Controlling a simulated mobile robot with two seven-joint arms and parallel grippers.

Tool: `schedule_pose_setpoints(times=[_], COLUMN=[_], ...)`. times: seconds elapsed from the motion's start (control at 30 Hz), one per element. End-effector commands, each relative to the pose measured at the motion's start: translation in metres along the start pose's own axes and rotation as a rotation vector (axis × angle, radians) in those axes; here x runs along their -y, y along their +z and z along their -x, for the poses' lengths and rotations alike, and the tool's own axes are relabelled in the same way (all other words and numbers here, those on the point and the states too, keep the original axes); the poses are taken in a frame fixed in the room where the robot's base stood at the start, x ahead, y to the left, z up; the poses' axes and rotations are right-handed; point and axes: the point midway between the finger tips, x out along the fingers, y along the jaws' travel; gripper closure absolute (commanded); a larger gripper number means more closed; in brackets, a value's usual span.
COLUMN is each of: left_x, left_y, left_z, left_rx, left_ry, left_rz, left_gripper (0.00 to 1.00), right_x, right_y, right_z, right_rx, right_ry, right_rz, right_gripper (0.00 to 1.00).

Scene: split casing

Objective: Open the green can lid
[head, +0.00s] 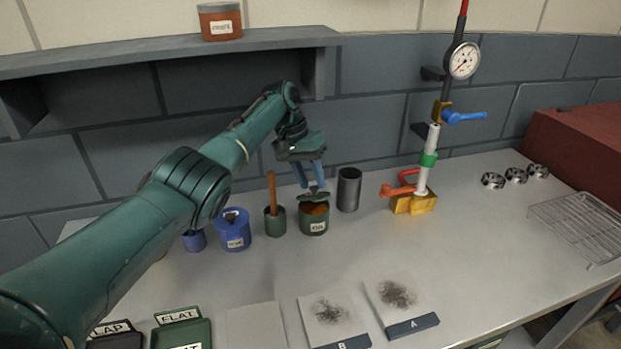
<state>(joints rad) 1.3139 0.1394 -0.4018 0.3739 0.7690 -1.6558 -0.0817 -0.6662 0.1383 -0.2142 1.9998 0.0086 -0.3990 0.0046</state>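The green can (314,226) stands upright on the grey bench, with a white label on its front. Its green lid (313,197) is raised off the front of the rim, and orange-brown contents show below it. Whether the lid still touches the can at the back is hard to tell. My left gripper (313,186) points down just above the lid, its two blue fingers apart. Nothing clearly shows between the fingers; contact with the lid cannot be made out. My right gripper is out of view.
Left of the can are a green pot (275,222) with a wooden handle and a blue can (234,231). A dark cylinder (349,190) stands close on the right. Further right is a gauge stand (427,170). Sample sheets (335,321) lie in front; the bench at front right is clear.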

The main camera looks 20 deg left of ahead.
Motion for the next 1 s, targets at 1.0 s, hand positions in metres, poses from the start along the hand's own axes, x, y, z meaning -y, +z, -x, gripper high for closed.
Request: schedule_pose_setpoints(times=[1.0], left_x=[-0.002], left_y=[0.007], left_z=[-0.007], left_rx=[-0.083], left_ry=[-0.086], left_rz=[-0.032], left_gripper=[0.57], right_x=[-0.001], right_y=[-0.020], right_z=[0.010], right_rx=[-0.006], right_ry=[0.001], right_rz=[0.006], right_gripper=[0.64])
